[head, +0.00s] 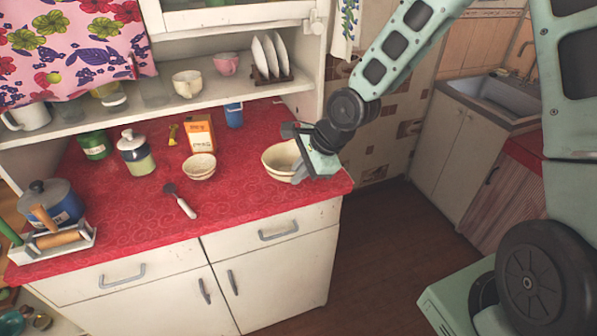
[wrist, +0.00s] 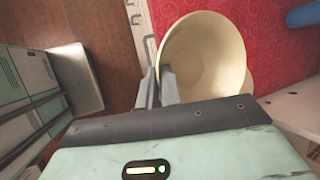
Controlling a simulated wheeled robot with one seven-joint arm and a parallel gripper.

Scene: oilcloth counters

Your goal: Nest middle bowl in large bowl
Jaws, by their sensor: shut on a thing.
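My gripper (head: 303,168) is at the right end of the red counter, shut on the rim of a cream bowl (head: 279,158). In the wrist view the fingers (wrist: 160,82) pinch the near left wall of this bowl (wrist: 205,55), whose empty inside faces the camera. A second cream edge (wrist: 250,83) shows just beyond its lower right rim. I cannot tell whether that edge is another bowl beneath it. A smaller-looking patterned bowl (head: 200,167) stands apart on the counter to the left, clear of my gripper.
An orange box (head: 199,134), a blue cup (head: 233,115), a lidded jar (head: 136,153) and a green tin (head: 95,145) stand at the back. A dark-headed utensil (head: 181,202) lies in front. The counter's right edge (head: 346,184) is close to my gripper. A plate rack (head: 271,73) is on the shelf above.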

